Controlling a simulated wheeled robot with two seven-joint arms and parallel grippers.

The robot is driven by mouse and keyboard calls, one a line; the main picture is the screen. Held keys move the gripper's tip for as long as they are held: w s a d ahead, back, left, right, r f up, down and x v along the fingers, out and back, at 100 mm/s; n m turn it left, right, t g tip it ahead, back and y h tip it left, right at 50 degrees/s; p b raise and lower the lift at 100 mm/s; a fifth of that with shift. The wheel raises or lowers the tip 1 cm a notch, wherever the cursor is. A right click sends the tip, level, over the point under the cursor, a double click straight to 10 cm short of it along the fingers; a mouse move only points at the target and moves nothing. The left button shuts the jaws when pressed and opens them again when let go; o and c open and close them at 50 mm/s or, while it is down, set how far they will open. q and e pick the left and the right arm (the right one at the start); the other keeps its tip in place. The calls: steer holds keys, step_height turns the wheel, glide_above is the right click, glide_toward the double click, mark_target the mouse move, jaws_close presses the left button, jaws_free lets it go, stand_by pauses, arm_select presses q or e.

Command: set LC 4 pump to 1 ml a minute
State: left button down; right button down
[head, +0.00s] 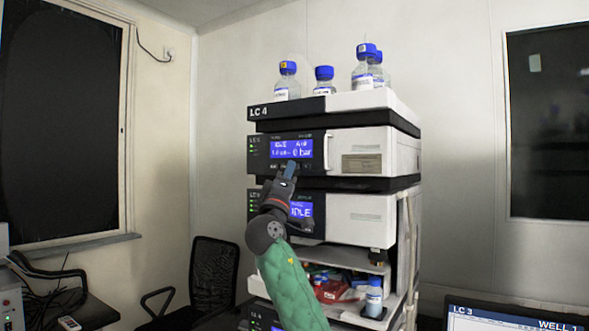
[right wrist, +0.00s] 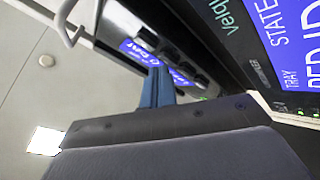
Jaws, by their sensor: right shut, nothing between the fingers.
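The LC 4 stack (head: 335,105) stands in the middle of the head view. Its pump module (head: 350,152) has a blue display (head: 292,148) reading "IDLE" and "0 bar", with the rest too small to read surely. A row of small buttons lies under the display. My right gripper (head: 290,170) is shut and empty, its fingertips in front of the button row just below the display. I cannot tell whether they touch a button. In the right wrist view the blue fingers (right wrist: 157,88) point toward the panel. My left gripper is not in view.
Capped bottles (head: 366,70) stand on top of the stack. A lower module display (head: 301,210) reads "IDLE", partly behind my gripper. Below is an open shelf with a bottle (head: 374,298). A black chair (head: 213,270) is at left, and a monitor (head: 515,318) at lower right.

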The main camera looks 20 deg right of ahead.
steer(key=shift+s+a, duration=0.35)
steer(key=shift+a, duration=0.1)
steer(key=s+a, duration=0.1)
steer(key=a, duration=0.1)
steer(key=s+a+b, duration=0.1)
steer(key=s+a, duration=0.1)
stand_by(0.7)
steer(key=shift+d, duration=0.1)
stand_by(0.5)
